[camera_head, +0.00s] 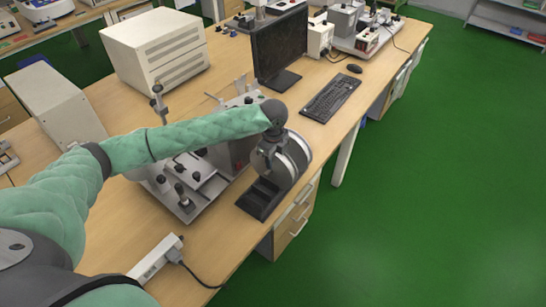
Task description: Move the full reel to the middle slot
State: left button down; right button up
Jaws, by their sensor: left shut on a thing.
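My left gripper (268,148) reaches in from the left over the bench and is shut on a silver-grey reel (296,153). The reel is upright, at the near right edge of the bench, over the far end of a black slotted holder (252,207). The holder's near slots look empty. I cannot tell whether the reel's lower rim touches the holder or is just above it. My gripper and wrist hide part of the reel's left side. My right gripper is not in view.
A grey test machine with black knobs (190,184) stands left of the holder. A white power strip (155,258) lies nearer. A monitor (279,45), keyboard (330,98) and mouse (354,68) are beyond. Green floor (430,190) to the right is clear.

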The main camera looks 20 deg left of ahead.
pick_arm(q)
jog(key=shift+c, duration=2)
grip_release()
